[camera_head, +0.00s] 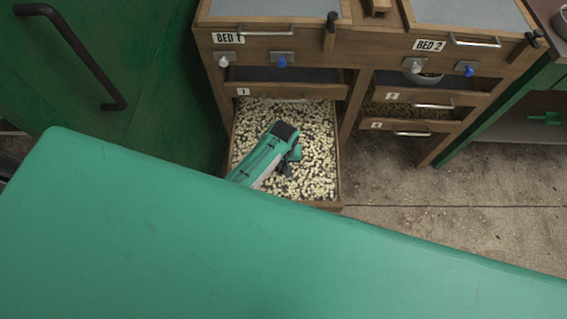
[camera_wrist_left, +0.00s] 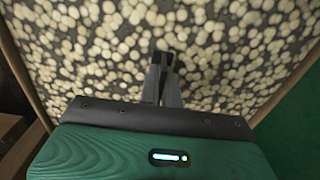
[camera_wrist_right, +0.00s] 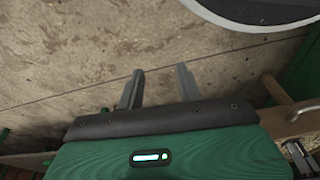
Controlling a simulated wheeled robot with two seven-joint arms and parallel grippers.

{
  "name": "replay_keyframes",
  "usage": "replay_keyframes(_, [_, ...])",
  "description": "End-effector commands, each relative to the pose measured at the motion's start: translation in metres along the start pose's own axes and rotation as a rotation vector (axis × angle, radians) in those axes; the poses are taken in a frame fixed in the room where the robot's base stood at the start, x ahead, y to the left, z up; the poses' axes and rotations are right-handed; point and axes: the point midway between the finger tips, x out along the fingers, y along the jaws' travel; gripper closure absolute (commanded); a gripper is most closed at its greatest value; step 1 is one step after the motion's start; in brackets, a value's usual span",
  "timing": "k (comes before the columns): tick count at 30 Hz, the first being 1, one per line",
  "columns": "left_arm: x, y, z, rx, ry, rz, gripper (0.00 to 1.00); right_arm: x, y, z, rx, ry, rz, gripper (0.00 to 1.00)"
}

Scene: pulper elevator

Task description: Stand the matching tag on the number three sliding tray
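An open sliding tray (camera_head: 325,165) full of pale beans stands out under the tray labelled 1, on the BED 1 side. Its front face and number are hidden from above. My left gripper (camera_head: 288,171) is over the beans, pointing down. In the left wrist view its fingers (camera_wrist_left: 163,75) are close together, with a small dark piece (camera_wrist_left: 162,46) at their tips. This may be the tag, but no number shows on it. My right gripper (camera_wrist_right: 158,82) is open and empty above the concrete floor; it is out of the head view.
Trays labelled 2 (camera_head: 440,97) and 4 (camera_head: 405,123) are under BED 2. A green cabinet door (camera_head: 150,60) stands close on the left. A large green surface (camera_head: 250,260) fills the foreground. The floor at right (camera_head: 480,185) is clear.

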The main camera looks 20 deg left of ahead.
Motion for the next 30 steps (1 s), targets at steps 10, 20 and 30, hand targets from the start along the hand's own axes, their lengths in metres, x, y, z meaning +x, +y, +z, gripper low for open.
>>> replay_keyframes(10, [0.003,0.0,0.0,0.0,-0.001,0.0,0.74,-0.002,0.0,-0.002,0.0,0.003,0.0,0.64])
replay_keyframes(20, [-0.001,0.0,0.0,0.0,0.0,0.0,0.74,-0.002,0.0,-0.002,0.0,0.004,0.0,0.64])
replay_keyframes(30, [-0.062,0.0,0.0,0.0,0.002,0.001,0.74,0.031,0.004,0.023,-0.007,-0.01,0.006,0.64])
